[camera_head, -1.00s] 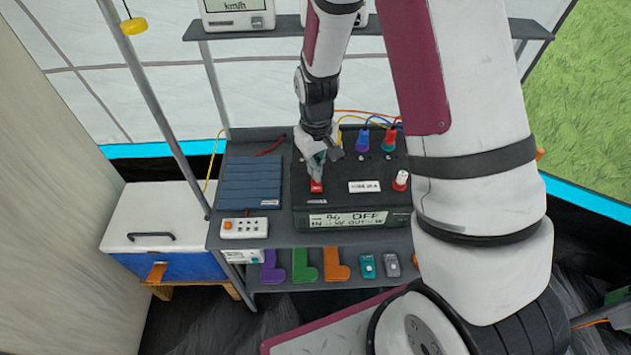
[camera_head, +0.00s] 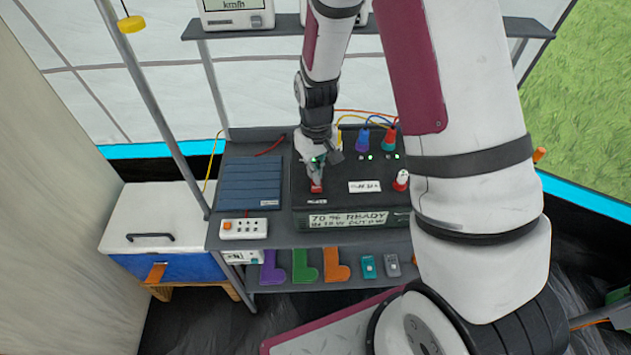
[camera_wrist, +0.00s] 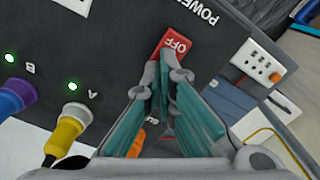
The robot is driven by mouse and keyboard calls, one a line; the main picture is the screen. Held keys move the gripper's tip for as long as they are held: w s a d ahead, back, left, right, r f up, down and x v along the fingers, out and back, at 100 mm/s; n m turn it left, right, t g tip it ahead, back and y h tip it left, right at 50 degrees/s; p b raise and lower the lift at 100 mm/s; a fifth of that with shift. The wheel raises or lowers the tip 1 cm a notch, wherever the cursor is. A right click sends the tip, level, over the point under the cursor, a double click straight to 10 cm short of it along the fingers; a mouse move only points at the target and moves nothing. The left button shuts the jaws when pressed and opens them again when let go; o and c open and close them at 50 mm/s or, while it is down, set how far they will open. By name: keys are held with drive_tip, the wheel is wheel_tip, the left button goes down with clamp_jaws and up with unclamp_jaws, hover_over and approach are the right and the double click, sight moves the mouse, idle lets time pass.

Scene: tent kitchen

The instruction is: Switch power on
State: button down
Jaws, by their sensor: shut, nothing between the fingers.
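The black power station (camera_head: 345,203) sits on the shelf, and its display (camera_head: 347,220) reads "70 % READY". The red power switch (camera_head: 316,188) is at its left front. In the wrist view the red switch (camera_wrist: 172,46) shows the word "OFF", beside the "POWER" lettering. My gripper (camera_head: 317,178) points down at the switch. Its fingers are shut and empty, and their tips (camera_wrist: 165,75) are at the switch's near edge, hiding part of it. I cannot tell whether they touch it. Green lights A (camera_wrist: 72,86) and B (camera_wrist: 9,57) are lit by the plugs.
A yellow plug (camera_wrist: 67,130) and a purple plug (camera_wrist: 14,97) stand in the station. A blue folded panel (camera_head: 250,182) and a white socket strip (camera_head: 243,228) lie to its left. An upper shelf (camera_head: 420,29) runs above.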

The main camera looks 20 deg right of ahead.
drive_tip(key=shift+r, duration=0.1)
drive_tip(key=shift+r+p, duration=1.4)
drive_tip(key=shift+r, duration=2)
drive_tip(key=shift+r, duration=0.2)
drive_tip(key=s+r+m+t, duration=0.1)
drive_tip(key=s+r, duration=0.3)
drive_tip(key=r, duration=0.5)
drive_tip(key=s+r+t, duration=0.2)
drive_tip(key=s+r, duration=0.1)
drive_tip(key=r, duration=0.7)
drive_tip(key=s+r+t, duration=0.1)
drive_tip(key=s+r, duration=0.3)
drive_tip(key=s, duration=0.4)
drive_tip(key=s+r+m+t, duration=0.1)
drive_tip(key=s+r, duration=0.4)
drive_tip(key=s, duration=0.3)
drive_tip(key=shift+r+t, duration=0.3)
